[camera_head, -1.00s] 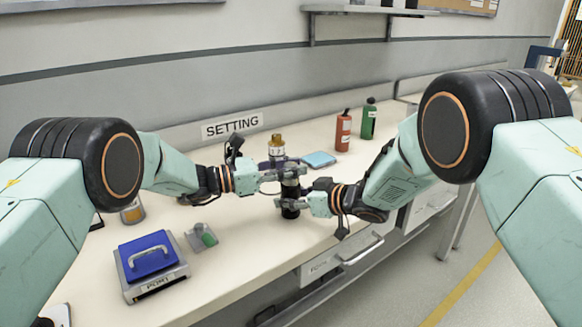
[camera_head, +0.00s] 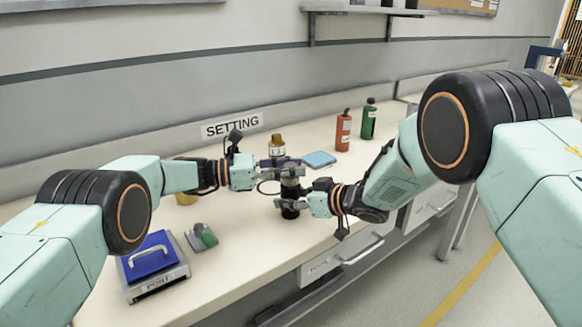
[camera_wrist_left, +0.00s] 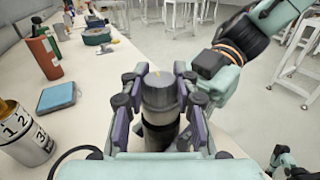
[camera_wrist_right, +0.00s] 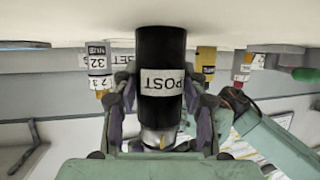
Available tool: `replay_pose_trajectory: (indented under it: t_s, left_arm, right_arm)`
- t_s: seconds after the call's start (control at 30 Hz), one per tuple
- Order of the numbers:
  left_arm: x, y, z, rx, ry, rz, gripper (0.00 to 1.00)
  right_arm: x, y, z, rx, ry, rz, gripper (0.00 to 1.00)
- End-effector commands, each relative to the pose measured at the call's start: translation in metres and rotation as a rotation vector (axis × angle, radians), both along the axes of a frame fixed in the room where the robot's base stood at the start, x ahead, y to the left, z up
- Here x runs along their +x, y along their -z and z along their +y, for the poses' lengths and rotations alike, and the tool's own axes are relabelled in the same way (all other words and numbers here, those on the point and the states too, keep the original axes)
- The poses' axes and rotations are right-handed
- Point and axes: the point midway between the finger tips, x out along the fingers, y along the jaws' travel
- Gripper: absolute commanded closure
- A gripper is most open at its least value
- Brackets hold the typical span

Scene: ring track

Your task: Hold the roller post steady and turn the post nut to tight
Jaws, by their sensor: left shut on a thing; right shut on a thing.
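The roller post (camera_head: 289,213) stands upright on the bench, a black cylinder. In the right wrist view it carries a white POST label (camera_wrist_right: 162,82) and appears upside down. My left gripper (camera_head: 289,176) is shut on the nut, fingers on both sides. My right gripper (camera_head: 291,203) is shut on the post below it, coming from the right. The fingers partly hide both. The thread between nut and post is not clearly visible.
A numbered pot (camera_head: 277,148) with a yellow-brown top stands behind the post. A blue-topped box (camera_head: 152,265) and a grey-green piece (camera_head: 202,237) sit at front left.

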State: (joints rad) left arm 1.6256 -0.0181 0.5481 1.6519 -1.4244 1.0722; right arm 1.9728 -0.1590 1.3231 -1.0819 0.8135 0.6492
Motion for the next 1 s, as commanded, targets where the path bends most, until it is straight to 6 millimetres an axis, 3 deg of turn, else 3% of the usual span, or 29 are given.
replay_pose_trajectory:
  t_s: [0.4,0.43,0.7,1.0]
  left_arm:
    - [0.0014,-0.0019,0.0021,0.000,-0.004,-0.004,1.00]
    - [0.0014,-0.0019,0.0021,0.000,-0.004,-0.004,0.69]
    - [0.0006,-0.0008,0.0011,0.000,-0.001,-0.002,0.46]
    - [0.0002,-0.0001,0.0014,0.001,0.000,-0.001,0.46]
  right_arm:
    - [-0.0004,0.0019,-0.0013,-0.004,0.002,0.003,0.98]
    - [-0.0004,0.0019,-0.0013,-0.004,0.002,0.003,0.98]
    - [-0.0003,0.0016,-0.0010,-0.003,0.002,0.003,0.98]
    - [-0.0002,0.0013,-0.0006,-0.002,0.001,0.002,0.98]
